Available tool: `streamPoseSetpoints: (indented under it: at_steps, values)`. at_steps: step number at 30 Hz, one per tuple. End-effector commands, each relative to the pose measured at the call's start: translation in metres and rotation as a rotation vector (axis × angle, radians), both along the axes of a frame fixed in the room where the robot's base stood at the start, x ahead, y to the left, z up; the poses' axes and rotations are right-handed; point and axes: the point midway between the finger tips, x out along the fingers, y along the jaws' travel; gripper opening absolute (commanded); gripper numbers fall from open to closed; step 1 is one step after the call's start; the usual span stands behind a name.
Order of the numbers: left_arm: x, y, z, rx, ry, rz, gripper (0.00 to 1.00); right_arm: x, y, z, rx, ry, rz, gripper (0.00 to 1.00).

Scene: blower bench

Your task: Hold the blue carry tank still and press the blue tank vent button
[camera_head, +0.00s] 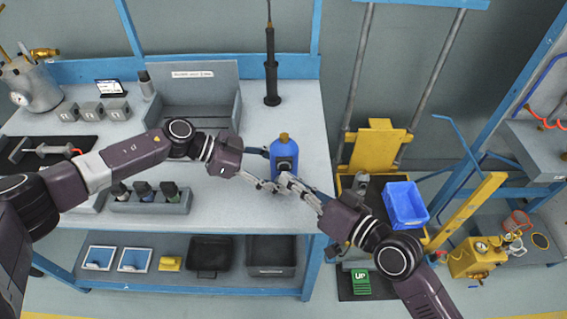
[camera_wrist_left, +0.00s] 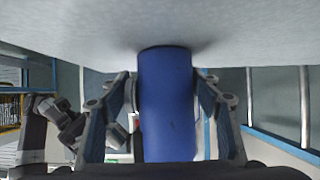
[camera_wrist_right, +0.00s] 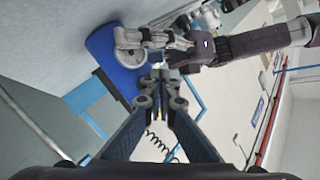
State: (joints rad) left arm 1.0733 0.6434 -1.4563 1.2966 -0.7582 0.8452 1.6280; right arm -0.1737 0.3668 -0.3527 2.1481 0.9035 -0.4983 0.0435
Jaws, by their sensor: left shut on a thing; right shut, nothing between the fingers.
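The blue carry tank (camera_head: 284,149) stands upright near the right end of the bench, with a brass-coloured cap on top. My left gripper (camera_head: 272,168) is shut on the tank; in the left wrist view the tank (camera_wrist_left: 167,105) fills the space between its fingers. A dark fitting (camera_head: 285,164) shows on the tank's front; I cannot make out the vent button itself. My right gripper (camera_head: 285,180) is shut and empty, its tips just in front of the tank. In the right wrist view the closed fingertips (camera_wrist_right: 160,82) are near the tank (camera_wrist_right: 105,42); contact is unclear.
A grey open bin (camera_head: 196,105) stands behind left of the tank. A black upright tool (camera_head: 271,70) stands behind it. A blue crate (camera_head: 405,205) sits on a yellow hand truck right of the bench.

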Motion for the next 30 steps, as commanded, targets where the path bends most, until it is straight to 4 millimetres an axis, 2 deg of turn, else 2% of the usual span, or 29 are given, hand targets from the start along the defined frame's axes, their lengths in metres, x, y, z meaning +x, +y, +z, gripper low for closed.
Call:
streamPoseSetpoints:
  at_steps: [17, 30]
  values:
    - [-0.0023, -0.0015, 0.0002, -0.001, 0.002, -0.007, 0.43, 0.0097, -0.0009, 0.0006, 0.000, -0.002, -0.002, 0.00]
    - [-0.0026, -0.0013, -0.0006, -0.001, 0.002, -0.007, 0.43, 0.0008, -0.0012, 0.0006, -0.001, -0.002, -0.002, 0.00]
